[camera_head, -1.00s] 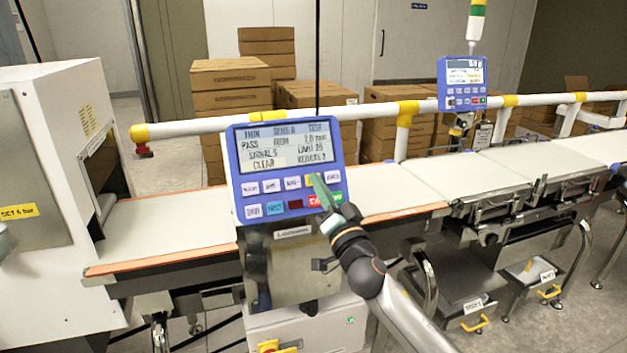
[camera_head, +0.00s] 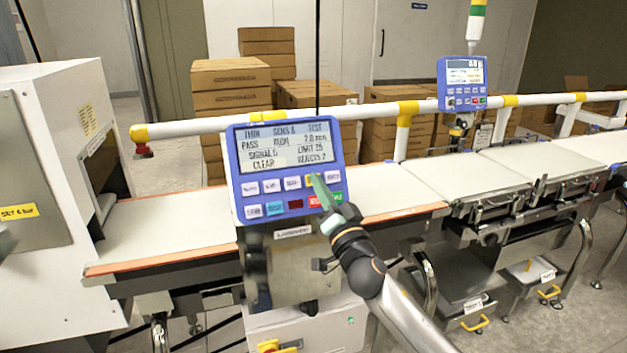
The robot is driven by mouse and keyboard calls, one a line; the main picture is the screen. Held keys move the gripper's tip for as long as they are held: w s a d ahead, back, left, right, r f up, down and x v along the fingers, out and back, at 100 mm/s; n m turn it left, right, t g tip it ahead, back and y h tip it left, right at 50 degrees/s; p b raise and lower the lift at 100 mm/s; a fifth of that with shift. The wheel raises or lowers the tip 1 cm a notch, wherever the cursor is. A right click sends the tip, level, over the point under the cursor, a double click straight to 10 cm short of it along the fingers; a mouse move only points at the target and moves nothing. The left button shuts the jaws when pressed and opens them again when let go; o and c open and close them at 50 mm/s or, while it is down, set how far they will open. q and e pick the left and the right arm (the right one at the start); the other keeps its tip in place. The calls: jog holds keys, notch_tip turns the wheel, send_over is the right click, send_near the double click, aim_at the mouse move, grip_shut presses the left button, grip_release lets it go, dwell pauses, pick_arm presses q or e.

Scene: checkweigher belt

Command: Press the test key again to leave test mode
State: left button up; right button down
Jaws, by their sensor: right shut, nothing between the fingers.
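The blue control panel (camera_head: 238,170) stands in front of the belt, with a grey screen (camera_head: 287,146) above two rows of keys. The screen text is blurred; it seems to read "TEST" at top right, with "PASS", "SIGNAL", "CLEAR" and "REJECTS" lower down. A yellow key (camera_head: 309,180) in the upper key row is partly covered by my right gripper (camera_head: 317,178). The right gripper is shut and empty, its green fingertips at the yellow key. Whether they touch it or hover just off it I cannot tell. My left gripper is not in view.
A second blue panel (camera_head: 462,84) stands farther back on the right. The white belt (camera_head: 170,230) runs behind the near panel, with a white guard rail (camera_head: 190,128) behind it. A white machine housing (camera_head: 60,90) is at left. Stacked cartons (camera_head: 230,85) stand behind the rail.

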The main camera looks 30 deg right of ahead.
jog(key=shift+w, duration=0.1)
jog(key=shift+w+d+f+b, duration=0.1)
jog(key=shift+w+f+b, duration=0.1)
jog(key=shift+w+b, duration=0.15)
jog(key=shift+w+d+f+b, duration=0.1)
jog(key=shift+w+f+b, duration=0.1)
jog(key=shift+w+b, duration=0.1)
dwell(0.8)
jog(key=shift+s+a+r+p, duration=0.2)
jog(key=shift+s+r+p, duration=0.25)
jog(key=shift+s, duration=0.25)
jog(key=shift+s+a+r+p, duration=0.15)
jog(key=shift+s+r+p, duration=0.3)
jog(key=shift+s, duration=0.3)
jog(key=shift+s+a+r+p, duration=0.2)
jog(key=shift+s+r+p, duration=0.1)
jog(key=shift+s+p, duration=0.3)
jog(key=shift+s+a+r+p, duration=0.15)
jog(key=shift+s+r+p, duration=0.25)
jog(key=shift+s, duration=0.45)
jog(key=shift+f, duration=0.1)
